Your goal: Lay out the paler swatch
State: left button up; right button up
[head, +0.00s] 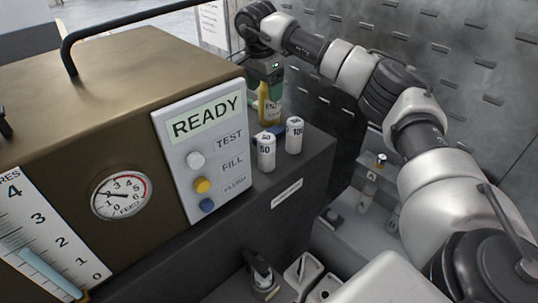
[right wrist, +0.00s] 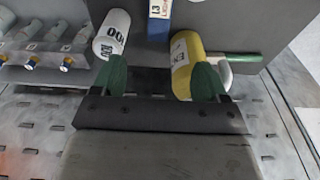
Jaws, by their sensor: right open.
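No swatch can be made out for certain in either view. My right gripper (head: 266,88) is open, at the yellow bottle (head: 268,108) standing behind the panel at the back of the dark ledge. In the right wrist view its green fingertips (right wrist: 162,80) are spread wide. One fingertip is against or just in front of the yellow bottle (right wrist: 182,55), and the other is close to a white cylinder marked 100 (right wrist: 112,35). A blue piece with a pale label (right wrist: 160,14) lies between them, cut off by the frame edge. My left gripper is out of view.
The brown washer (head: 110,75) fills the left, with its READY panel (head: 204,150), gauge (head: 121,195) and level scale (head: 45,245). White cylinders marked 60 (head: 266,152) and 100 (head: 294,136) stand on the dark ledge (head: 305,165). Small items lie below. A slotted wall (head: 450,60) stands right.

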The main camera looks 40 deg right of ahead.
jog(key=b, duration=0.2)
send_near(269, 131)
jog(key=shift+s+a, duration=0.25)
jog(key=shift+a, duration=0.05)
jog(key=f, duration=0.4)
jog(key=shift+w+d+f+p, duration=0.1)
jog(key=shift+d+f+p, duration=0.15)
jog(key=shift+d+p, duration=0.1)
jog(key=f, duration=0.1)
jog(key=f+p, duration=0.1)
jog(key=f, duration=0.2)
jog(key=shift+d+f+p, duration=0.3)
jog(key=shift+f+p, duration=0.1)
jog(key=shift+f, duration=0.25)
jog(key=shift+r, duration=0.1)
jog(key=c, duration=1.1)
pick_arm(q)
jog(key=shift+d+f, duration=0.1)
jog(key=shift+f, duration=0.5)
